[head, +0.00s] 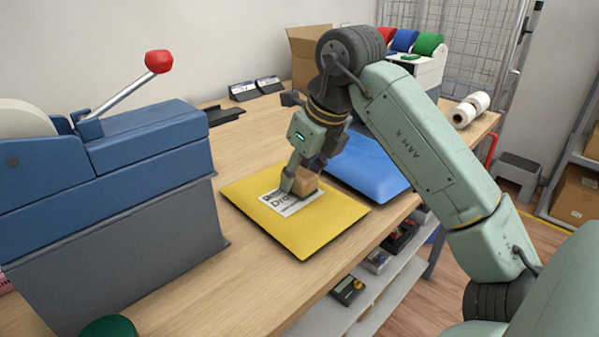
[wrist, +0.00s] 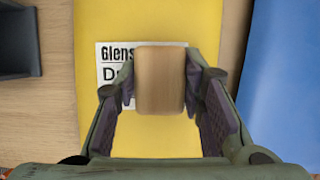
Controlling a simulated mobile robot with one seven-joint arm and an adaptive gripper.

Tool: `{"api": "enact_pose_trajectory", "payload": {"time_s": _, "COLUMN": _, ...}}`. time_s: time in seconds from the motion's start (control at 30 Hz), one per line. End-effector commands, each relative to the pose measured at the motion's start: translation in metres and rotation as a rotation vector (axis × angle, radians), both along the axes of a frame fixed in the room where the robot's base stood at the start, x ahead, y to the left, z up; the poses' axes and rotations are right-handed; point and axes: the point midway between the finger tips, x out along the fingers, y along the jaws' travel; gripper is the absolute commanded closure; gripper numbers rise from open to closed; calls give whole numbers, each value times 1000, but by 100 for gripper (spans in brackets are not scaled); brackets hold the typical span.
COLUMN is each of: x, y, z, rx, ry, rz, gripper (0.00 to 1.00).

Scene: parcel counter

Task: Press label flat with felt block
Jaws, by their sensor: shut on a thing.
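The white printed label (head: 282,207) lies on a yellow padded parcel (head: 320,228) on the wooden counter. In the wrist view the label (wrist: 112,72) shows its upper and left parts, with "Glens" legible; the rest is behind the block. My gripper (head: 303,186) is over the label and shut on a wooden-topped block (wrist: 160,80), with one finger on each side. The block sits over the label's right and middle part. Its underside is hidden, so I cannot tell whether it touches the label or whether felt is on it.
A blue parcel (head: 366,165) lies to the right of the yellow one. A blue tape machine (head: 140,150) with a red-knobbed lever stands at left. Bare counter (head: 235,150) shows behind the yellow parcel.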

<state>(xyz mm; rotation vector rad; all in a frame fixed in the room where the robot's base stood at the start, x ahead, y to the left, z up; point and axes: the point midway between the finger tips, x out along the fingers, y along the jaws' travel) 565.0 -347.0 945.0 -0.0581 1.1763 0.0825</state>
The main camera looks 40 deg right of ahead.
Motion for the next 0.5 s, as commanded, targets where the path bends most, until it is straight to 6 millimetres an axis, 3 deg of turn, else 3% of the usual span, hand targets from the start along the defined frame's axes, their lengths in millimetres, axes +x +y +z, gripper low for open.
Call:
{"api": "enact_pose_trajectory", "payload": {"time_s": 0.33, "x": 0, "y": 0, "z": 0, "rx": 1, "ry": 3, "rz": 0, "gripper": 97}}
{"api": "enact_pose_trajectory", "payload": {"time_s": 0.5, "x": 0, "y": 0, "z": 13, "rx": 1, "ry": 2, "rz": 0, "gripper": 97}}
